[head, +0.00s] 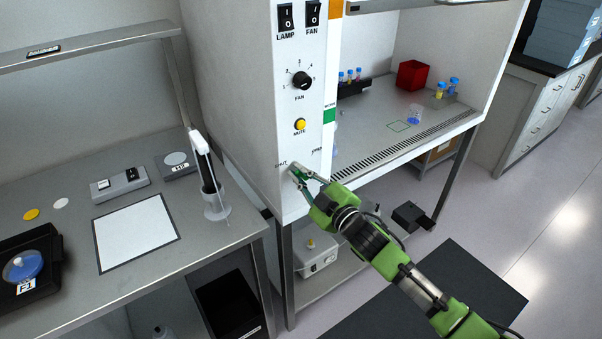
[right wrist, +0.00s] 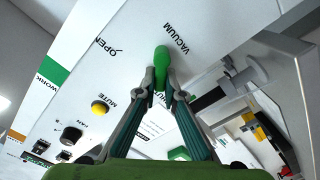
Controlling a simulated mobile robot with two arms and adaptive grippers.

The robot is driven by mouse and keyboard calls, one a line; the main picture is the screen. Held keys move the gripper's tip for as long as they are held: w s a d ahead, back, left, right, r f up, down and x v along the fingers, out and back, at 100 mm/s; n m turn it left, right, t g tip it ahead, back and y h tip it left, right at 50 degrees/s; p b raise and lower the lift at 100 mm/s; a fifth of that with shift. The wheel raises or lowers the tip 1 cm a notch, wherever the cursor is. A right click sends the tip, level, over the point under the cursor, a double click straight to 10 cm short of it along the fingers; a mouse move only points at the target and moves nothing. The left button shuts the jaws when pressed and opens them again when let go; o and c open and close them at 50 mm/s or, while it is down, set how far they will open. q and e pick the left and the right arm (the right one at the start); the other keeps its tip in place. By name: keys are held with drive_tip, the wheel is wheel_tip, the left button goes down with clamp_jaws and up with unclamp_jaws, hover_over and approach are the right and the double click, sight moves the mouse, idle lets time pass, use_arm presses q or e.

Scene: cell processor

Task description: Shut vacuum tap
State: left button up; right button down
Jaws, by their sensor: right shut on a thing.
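The vacuum tap's green handle (right wrist: 161,58) shows in the right wrist view on the white panel, beside the word VACUUM. My right gripper (right wrist: 160,86) has its fingertips closed on the handle, one on each side. The OPEN label lies to the left of the handle, and part of the SHUT label shows between the fingers. In the head view my right gripper (head: 305,178) is at the lower part of the cabinet's front panel, below and between the SHUT and OPEN labels. The fingers partly hide the tap there. My left gripper is not in view.
The panel carries a fan knob (head: 302,80), a yellow mute button (head: 300,125) and two switches above the tap. A steel bench (head: 190,230) stands to the left, with a pipette stand (head: 215,208) near its right end. The cabinet's work area opens to the right.

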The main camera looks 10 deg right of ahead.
idle(0.6)
drive_tip(key=c, duration=2.1)
unclamp_jaws()
drive_tip(key=shift+c, duration=0.2)
drive_tip(key=shift+s, duration=0.1)
drive_tip(key=shift+s+d+f, duration=0.15)
drive_tip(key=shift+s, duration=0.35)
drive_tip(key=v, duration=1)
drive_tip(key=shift+s, duration=0.4)
drive_tip(key=shift+d, duration=0.15)
